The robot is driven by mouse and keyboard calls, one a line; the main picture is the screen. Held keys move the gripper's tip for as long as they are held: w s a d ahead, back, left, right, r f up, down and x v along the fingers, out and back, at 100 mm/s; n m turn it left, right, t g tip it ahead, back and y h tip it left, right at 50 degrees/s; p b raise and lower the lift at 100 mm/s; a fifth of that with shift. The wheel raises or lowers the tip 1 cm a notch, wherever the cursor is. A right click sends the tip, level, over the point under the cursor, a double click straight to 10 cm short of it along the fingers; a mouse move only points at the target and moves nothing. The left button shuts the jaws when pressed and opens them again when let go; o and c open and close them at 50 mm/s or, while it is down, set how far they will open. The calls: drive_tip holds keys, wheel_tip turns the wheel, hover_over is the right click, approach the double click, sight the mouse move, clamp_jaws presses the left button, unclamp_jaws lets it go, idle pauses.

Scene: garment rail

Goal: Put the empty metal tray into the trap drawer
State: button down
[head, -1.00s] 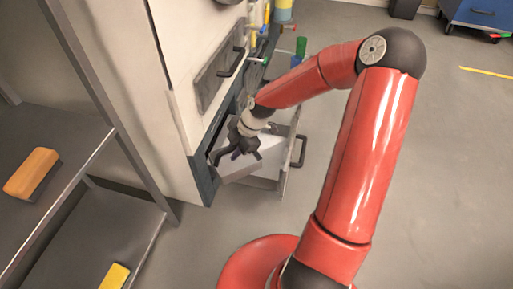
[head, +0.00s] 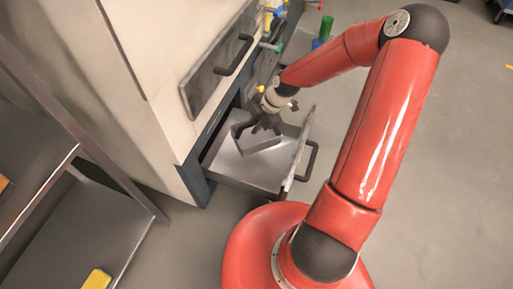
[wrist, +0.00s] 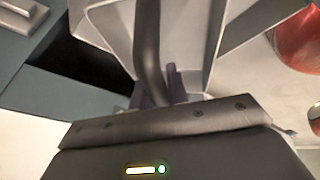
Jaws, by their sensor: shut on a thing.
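The grey metal tray (head: 262,145) is in the head view, inside the outline of the pulled-out trap drawer (head: 232,168). My gripper (head: 262,126) reaches down from above and is shut on the tray's edge. In the wrist view the gripper's purple fingertips (wrist: 157,92) close around a dark, bent strip, with pale grey metal walls around it. I cannot tell whether the tray's bottom touches the drawer floor. The drawer's bare floor shows at its front left, and its front panel with a dark handle (head: 309,162) faces right.
A pale cabinet (head: 140,80) rises left of the drawer, with a closed handled panel (head: 217,75) above it. A metal shelf rack (head: 85,240) with a yellow block (head: 96,280) stands at the left. Bottles and a green cylinder (head: 326,28) are behind. Floor to the right is open.

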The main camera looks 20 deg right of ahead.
wheel_tip(320, 180, down, 13)
drive_tip(key=shift+f+b, duration=0.2)
drive_tip(key=shift+b, duration=0.65)
drive_tip(key=shift+f, duration=0.15)
drive_tip(key=c, duration=1.4)
unclamp_jaws()
drive_tip(key=shift+o, duration=0.2)
